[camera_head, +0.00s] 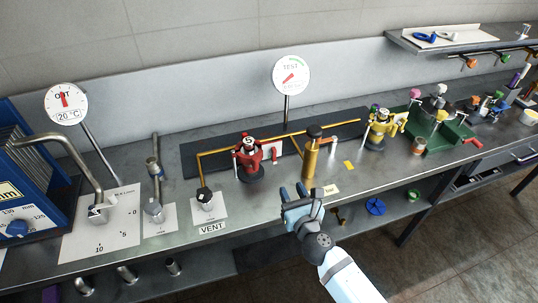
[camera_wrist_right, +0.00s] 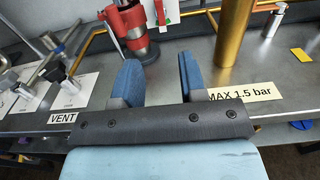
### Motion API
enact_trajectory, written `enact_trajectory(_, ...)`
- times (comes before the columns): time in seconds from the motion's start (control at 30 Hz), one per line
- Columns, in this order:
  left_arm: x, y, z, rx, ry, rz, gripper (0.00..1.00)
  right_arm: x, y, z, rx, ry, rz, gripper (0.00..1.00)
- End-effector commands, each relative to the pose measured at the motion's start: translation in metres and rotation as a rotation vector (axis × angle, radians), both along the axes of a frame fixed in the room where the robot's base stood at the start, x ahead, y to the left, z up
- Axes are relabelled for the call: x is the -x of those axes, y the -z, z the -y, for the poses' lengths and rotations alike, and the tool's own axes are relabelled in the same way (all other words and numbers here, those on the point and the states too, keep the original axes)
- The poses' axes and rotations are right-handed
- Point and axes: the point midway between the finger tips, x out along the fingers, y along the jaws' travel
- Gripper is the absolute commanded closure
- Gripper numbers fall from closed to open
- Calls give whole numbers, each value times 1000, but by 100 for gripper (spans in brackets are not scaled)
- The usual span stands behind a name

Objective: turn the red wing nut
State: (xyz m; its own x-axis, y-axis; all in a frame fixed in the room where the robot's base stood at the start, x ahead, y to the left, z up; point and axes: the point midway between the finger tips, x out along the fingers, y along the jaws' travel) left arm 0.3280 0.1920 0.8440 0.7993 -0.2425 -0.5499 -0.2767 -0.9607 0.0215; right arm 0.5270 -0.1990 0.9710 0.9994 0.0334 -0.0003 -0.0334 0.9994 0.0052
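A red clamp fitting (camera_head: 249,157) with a steel body and a gauge-like top stands on the bench left of the brass column. Its lower part also shows at the top of the right wrist view (camera_wrist_right: 130,22). I cannot clearly make out which of its red parts is the wing nut. My right gripper (camera_head: 295,192) is in front of and below the fitting, near the bench's front edge. In the right wrist view its blue fingers (camera_wrist_right: 160,78) are apart with nothing between them. The fitting is beyond the fingertips, not touched. My left gripper is not in view.
A brass column (camera_head: 310,158) stands just right of the fitting, near my right gripper. A black-knobbed vent valve (camera_head: 205,197) is to the left. A yellow clamp fitting (camera_head: 379,127) and a green tray (camera_head: 440,131) are farther right. A TEST dial (camera_head: 291,75) stands behind.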

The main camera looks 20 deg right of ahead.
Motion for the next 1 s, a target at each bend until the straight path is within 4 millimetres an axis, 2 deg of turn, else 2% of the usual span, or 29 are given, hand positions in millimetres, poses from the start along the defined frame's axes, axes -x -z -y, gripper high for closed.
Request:
enact_trajectory(0.17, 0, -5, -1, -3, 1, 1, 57, -25, -3, -1, 1, 0, 2, 62)
enact_trajectory(0.4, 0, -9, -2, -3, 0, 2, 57, -77, -2, -3, 3, -1, 2, 62)
enact_trajectory(0.6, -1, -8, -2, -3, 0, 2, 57, -113, -1, -4, 5, -1, 2, 62)
enact_trajectory(0.8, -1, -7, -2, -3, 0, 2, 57, -131, 0, -4, 4, -1, 1, 62)
enact_trajectory(1.0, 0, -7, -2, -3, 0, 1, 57, -134, 0, -4, 5, -1, 0, 62)
